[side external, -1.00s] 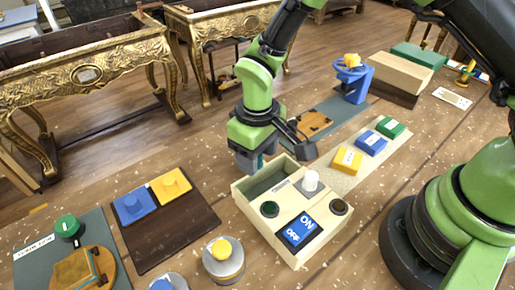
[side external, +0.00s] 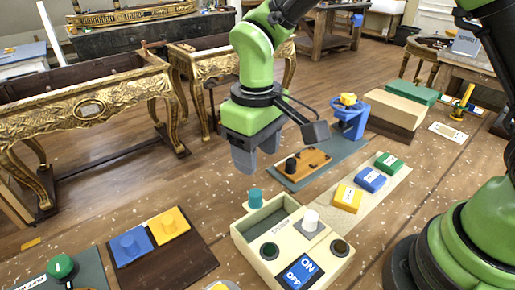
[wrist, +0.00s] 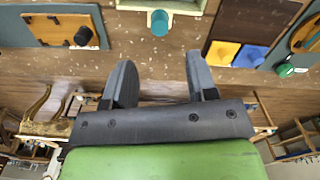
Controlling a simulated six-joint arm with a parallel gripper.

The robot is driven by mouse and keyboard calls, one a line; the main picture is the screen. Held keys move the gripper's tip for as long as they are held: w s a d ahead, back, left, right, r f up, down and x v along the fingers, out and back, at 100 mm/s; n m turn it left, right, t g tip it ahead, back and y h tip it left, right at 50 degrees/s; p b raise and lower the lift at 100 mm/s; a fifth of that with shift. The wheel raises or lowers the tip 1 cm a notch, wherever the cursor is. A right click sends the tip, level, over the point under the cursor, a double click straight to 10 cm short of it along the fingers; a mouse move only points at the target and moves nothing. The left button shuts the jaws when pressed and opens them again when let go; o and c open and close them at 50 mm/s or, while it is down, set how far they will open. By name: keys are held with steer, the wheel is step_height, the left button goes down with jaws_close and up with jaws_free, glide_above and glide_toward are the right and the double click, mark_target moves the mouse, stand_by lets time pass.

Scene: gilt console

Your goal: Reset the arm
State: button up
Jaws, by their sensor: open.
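My gripper (side external: 250,158) is open and empty, pointing down above and behind the cream box. Its two grey fingers stand apart in the wrist view (wrist: 160,65). The cream box (side external: 258,268) holds an open compartment, a white knob (side external: 311,220), a blue ON/OFF switch (side external: 299,271), a green button (side external: 269,250) and a dark button (side external: 340,248).
Yellow (side external: 348,198), blue (side external: 370,179) and green (side external: 389,162) blocks sit on a pale strip at right. A dark board (side external: 150,262) with blue and yellow pieces lies at left. A blue stand (side external: 350,122) is behind. Gilt tables (side external: 90,108) stand at the back left.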

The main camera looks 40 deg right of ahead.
steer(key=s+d+r+m+t+y, duration=0.1)
steer(key=s+d+r+m+t, duration=0.2)
steer(key=s+d+r, duration=0.2)
steer(key=s+d+r+m+t+y, duration=0.1)
steer(key=s+d+r+m+t, duration=0.3)
steer(key=s+r, duration=0.6)
steer(key=shift+s+d+r, duration=0.15)
steer(key=shift+s+d, duration=0.45)
steer(key=shift+d, duration=0.55)
